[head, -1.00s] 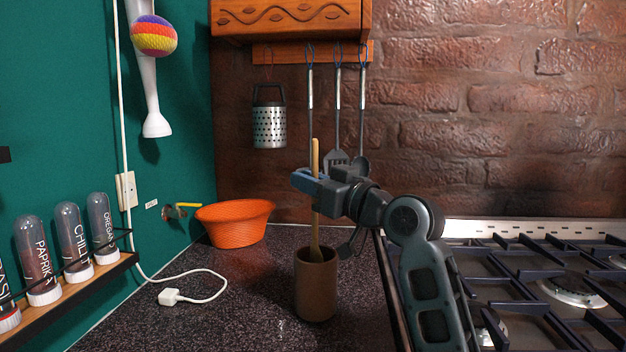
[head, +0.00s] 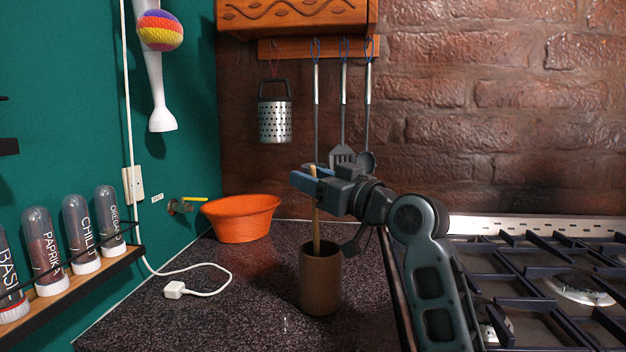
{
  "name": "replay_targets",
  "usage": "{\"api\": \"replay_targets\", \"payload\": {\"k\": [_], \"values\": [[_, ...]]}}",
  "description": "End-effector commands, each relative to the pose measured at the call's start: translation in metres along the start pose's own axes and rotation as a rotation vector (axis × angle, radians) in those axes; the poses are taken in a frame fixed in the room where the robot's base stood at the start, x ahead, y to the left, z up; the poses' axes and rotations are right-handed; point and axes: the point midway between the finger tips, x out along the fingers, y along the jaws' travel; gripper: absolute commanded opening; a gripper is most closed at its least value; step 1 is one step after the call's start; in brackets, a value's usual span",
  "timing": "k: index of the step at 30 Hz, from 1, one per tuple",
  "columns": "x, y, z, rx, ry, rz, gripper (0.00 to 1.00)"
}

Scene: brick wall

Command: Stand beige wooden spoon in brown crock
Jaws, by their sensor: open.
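The brown crock (head: 321,285) stands upright on the dark speckled counter, left of the stove. The beige wooden spoon (head: 316,222) stands nearly upright with its lower end inside the crock; that end is hidden by the crock's wall. My gripper (head: 308,182) is above the crock, reaching in from the right. Its jaws are open around the upper part of the spoon's handle, and the handle's tip shows just above them. I cannot tell whether a finger touches the handle.
An orange basket (head: 241,217) sits behind and left of the crock. A white cable with a plug (head: 175,289) lies on the counter. Spice jars (head: 82,233) stand on a left shelf. Utensils (head: 343,155) hang behind my gripper. The stove (head: 540,290) is at right.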

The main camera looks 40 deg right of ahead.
Motion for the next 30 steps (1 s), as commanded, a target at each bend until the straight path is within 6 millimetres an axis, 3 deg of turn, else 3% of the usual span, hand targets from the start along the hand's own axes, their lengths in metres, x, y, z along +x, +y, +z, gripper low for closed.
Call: {"api": "replay_targets", "payload": {"k": [16, 30], "values": [[-0.070, 0.001, 0.001, 0.000, 0.001, 0.002, 0.46], [-0.078, 0.000, 0.000, 0.000, 0.000, 0.000, 0.46]]}}
